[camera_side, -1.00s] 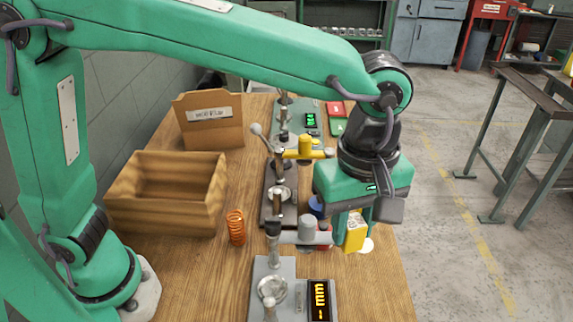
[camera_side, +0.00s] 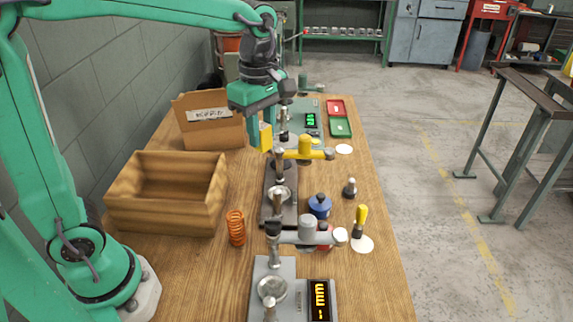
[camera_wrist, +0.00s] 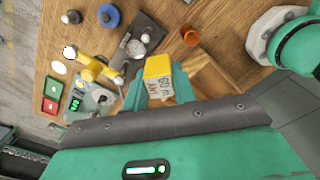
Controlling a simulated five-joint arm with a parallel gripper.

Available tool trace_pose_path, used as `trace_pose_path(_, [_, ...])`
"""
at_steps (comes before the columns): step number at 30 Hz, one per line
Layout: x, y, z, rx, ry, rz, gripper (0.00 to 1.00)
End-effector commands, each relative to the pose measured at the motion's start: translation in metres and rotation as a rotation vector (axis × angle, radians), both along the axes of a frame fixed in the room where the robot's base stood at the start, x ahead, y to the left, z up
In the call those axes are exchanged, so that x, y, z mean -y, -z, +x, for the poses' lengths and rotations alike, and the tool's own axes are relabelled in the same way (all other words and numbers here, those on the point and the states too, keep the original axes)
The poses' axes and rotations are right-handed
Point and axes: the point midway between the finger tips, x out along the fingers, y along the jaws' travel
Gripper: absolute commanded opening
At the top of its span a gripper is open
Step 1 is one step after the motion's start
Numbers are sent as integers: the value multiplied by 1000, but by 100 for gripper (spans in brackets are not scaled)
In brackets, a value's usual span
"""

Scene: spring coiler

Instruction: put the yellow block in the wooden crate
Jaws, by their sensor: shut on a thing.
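The yellow block (camera_side: 265,136) is held in my gripper (camera_side: 258,137), raised above the bench towards the back. In the wrist view the block (camera_wrist: 158,70) shows a yellow top and a pale lettered side between the fingers (camera_wrist: 160,90). The wooden crate (camera_side: 155,217) stands on the left of the bench, open at the top; the part of its inside that shows looks empty. My gripper is behind and to the right of the crate, not over it. In the wrist view the crate is partly hidden behind the gripper.
A labelled brown box (camera_side: 215,135) stands behind the crate. An orange spring (camera_side: 236,228) stands at the crate's right front. Coiling fixtures with a yellow arm (camera_side: 305,150) and a grey arm (camera_side: 305,234) fill the bench middle. A blue knob (camera_side: 320,205) and a yellow-handled tool (camera_side: 360,218) are farther right.

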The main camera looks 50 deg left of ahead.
Motion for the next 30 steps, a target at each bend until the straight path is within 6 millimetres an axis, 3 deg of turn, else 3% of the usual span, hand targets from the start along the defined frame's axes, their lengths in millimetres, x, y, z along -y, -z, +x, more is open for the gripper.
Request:
trace_pose_path(3, [-32,0,-6,1,-77,0,5])
trace_pose_path(15, [-118,2,-42,1,-312,0,5])
trace_pose_path(24, [-170,6,-82,1,-489,0,5])
trace_pose_path(30, [-194,9,-107,0,-587,0,5])
